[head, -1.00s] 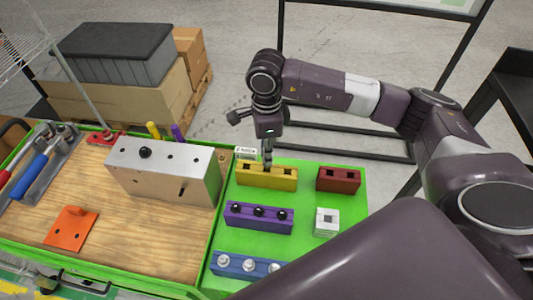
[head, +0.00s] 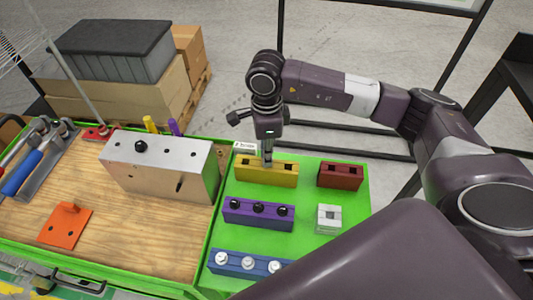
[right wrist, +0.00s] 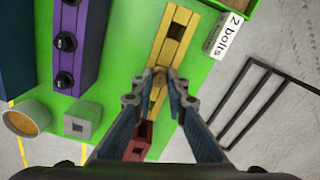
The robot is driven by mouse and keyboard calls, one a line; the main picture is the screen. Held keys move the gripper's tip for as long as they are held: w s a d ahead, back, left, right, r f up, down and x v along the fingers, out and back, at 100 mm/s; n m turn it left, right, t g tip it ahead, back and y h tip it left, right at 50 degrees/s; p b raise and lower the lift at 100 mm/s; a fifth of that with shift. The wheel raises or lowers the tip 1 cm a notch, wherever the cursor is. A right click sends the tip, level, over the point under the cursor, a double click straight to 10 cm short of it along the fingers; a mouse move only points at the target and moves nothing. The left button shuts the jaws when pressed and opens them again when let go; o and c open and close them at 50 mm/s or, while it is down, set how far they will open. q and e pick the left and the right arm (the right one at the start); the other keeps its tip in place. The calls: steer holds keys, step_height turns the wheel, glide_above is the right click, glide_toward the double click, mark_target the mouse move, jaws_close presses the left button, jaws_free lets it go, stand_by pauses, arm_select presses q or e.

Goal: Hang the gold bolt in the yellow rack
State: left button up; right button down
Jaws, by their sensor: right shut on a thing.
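The yellow rack (head: 266,173) stands at the back of the green mat, with dark openings left and right of my gripper. It also shows in the right wrist view (right wrist: 173,45), with an open square slot near its top end. My right gripper (head: 267,160) points straight down at the middle of the rack. In the right wrist view my right gripper (right wrist: 160,76) is shut on a small gold piece, which I take as the gold bolt (right wrist: 160,71). It is mostly hidden between the fingertips and blends with the rack, so its seating cannot be told. My left gripper is not in view.
A red rack (head: 340,175) stands right of the yellow one. A purple rack (head: 258,215) with black bolts and a blue rack (head: 240,262) with silver bolts are nearer. A grey block (head: 329,218) sits to the right. A metal chassis box (head: 160,170) stands left.

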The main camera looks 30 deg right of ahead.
steer(key=shift+f+b, duration=0.3)
steer(key=shift+f, duration=0.1)
steer(key=c, duration=1.8)
jaws_free()
steer(key=shift+r, duration=0.1)
steer(key=shift+r+p, duration=2.5)
steer(key=shift+r, duration=1.95)
